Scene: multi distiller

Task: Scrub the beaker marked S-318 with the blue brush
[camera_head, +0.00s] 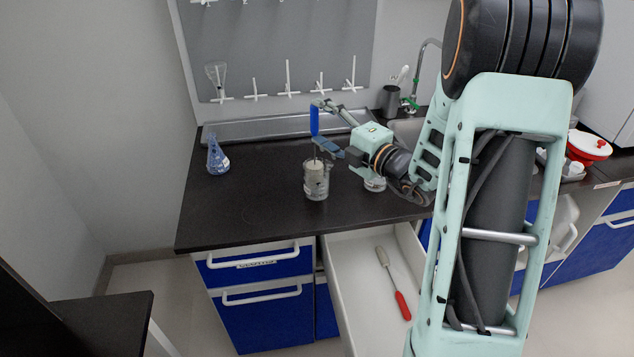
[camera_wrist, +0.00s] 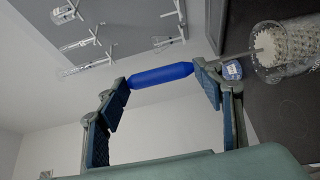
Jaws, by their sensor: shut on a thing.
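The blue brush has a blue handle (camera_head: 315,119), a thin metal rod and a pale bristle head. The handle also shows in the wrist view (camera_wrist: 160,75). My gripper (camera_head: 321,126) is shut on the handle, whose two ends lie between the widely spaced fingertips (camera_wrist: 162,82). The brush stands upright over a clear glass beaker (camera_head: 316,187) on the black bench. The white head is inside this beaker, as the wrist view shows (camera_wrist: 262,68). Markings on the glass are too small to read, so I cannot confirm S-318.
A second glass vessel (camera_head: 374,184) stands to the right, partly hidden by my arm. A blue flask (camera_head: 217,157) stands at the left. An open drawer (camera_head: 360,270) below holds a red-handled brush (camera_head: 402,303). A pegged drying board (camera_head: 275,50) hangs behind. The front-left bench is clear.

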